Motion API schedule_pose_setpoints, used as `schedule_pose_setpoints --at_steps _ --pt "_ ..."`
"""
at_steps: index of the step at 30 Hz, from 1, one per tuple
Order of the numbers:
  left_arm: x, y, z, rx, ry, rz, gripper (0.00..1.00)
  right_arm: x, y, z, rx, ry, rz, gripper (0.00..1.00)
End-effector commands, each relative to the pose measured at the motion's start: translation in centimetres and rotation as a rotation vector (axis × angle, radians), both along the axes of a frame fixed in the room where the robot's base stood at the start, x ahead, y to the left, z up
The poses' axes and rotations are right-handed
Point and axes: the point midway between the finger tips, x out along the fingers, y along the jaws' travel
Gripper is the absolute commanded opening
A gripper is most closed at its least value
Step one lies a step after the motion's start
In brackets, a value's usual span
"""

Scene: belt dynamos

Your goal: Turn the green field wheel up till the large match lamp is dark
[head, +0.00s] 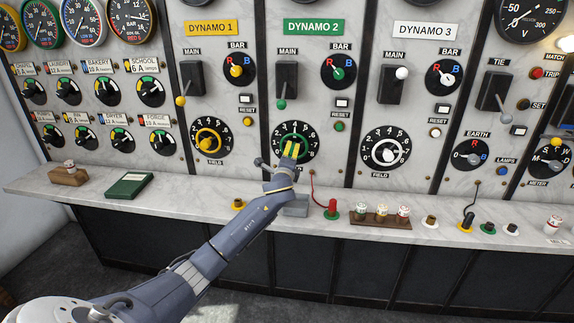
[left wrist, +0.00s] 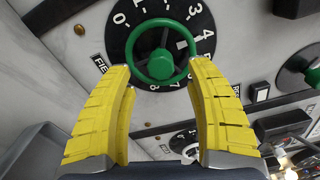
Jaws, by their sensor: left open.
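The green field wheel (head: 279,142) is on a black numbered dial under the green DYNAMO 2 plate (head: 314,27). In the left wrist view the wheel (left wrist: 161,64) shows as a green ring with a thick hub. My left gripper (head: 291,149) is in front of the wheel, its yellow fingers open. In the left wrist view the open gripper (left wrist: 158,72) has one finger on either side of the wheel's lower part; I cannot tell whether they touch it. The large match lamp (head: 567,44), cut by the right edge, looks lit, pale white. My right gripper is not in view.
A yellow field wheel (head: 207,141) is to the left and a white one (head: 384,151) to the right. The DYNAMO 2 main lever (head: 282,103) hangs above the wheel. On the ledge are a green book (head: 130,185), a wooden fuse rack (head: 380,218) and a red plug (head: 332,208).

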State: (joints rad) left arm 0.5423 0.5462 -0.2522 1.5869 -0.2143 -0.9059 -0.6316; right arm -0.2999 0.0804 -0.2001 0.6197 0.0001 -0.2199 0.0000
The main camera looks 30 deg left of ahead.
Motion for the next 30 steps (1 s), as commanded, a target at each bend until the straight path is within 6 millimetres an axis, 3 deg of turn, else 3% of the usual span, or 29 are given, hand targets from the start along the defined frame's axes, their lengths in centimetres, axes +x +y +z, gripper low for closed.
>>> schedule_pose_setpoints --at_steps 6,13,30 --pt "-3.1 -1.4 0.0 0.0 0.0 0.0 0.55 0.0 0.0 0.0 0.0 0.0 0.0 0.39" --pt "-5.2 -2.4 0.0 0.0 0.001 0.0 0.55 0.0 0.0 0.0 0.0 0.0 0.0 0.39" --pt "-6.1 -2.7 0.0 0.0 0.0 0.002 0.55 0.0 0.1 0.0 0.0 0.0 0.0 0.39"
